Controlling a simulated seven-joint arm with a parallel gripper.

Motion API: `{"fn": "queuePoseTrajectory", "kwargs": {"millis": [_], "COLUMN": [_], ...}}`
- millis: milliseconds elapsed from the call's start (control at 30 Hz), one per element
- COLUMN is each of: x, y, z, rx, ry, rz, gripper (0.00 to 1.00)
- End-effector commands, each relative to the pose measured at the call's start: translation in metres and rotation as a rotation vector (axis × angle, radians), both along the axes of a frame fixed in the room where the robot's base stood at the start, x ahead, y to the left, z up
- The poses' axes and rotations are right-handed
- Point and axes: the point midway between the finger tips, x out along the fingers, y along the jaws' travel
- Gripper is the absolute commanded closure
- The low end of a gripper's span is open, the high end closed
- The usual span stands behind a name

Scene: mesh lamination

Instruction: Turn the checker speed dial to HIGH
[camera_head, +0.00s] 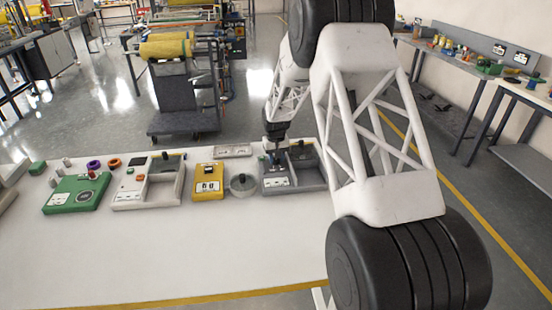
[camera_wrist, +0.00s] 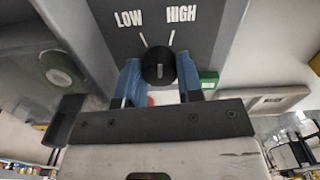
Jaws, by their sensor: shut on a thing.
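The black speed dial (camera_wrist: 158,66) sits on the grey panel of the checker, below the white words LOW on the left and HIGH on the right. A white line runs from near the dial towards each word. My gripper (camera_wrist: 159,72) is shut on the dial, with one blue fingertip on each side of it. I cannot tell for sure which line the dial points at. In the head view, the grey checker (camera_head: 312,181) stands on the white table, and my gripper (camera_head: 276,157) reaches down to its left part. The dial is hidden there.
A yellow device (camera_head: 208,183) and a round clear-sided dish (camera_head: 243,185) stand left of the checker. Further left are a beige device (camera_head: 166,190) and a green device (camera_head: 77,193). The front of the white table (camera_head: 170,255) is clear.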

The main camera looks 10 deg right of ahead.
Motion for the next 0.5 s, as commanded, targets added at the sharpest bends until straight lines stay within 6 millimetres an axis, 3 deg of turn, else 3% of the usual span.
{"fn": "queuePoseTrajectory", "kwargs": {"millis": [500], "x": [0.0003], "y": [0.0000], "z": [0.0012], "rx": [0.000], "ry": [-0.001], "rz": [-0.421], "gripper": [0.90]}}
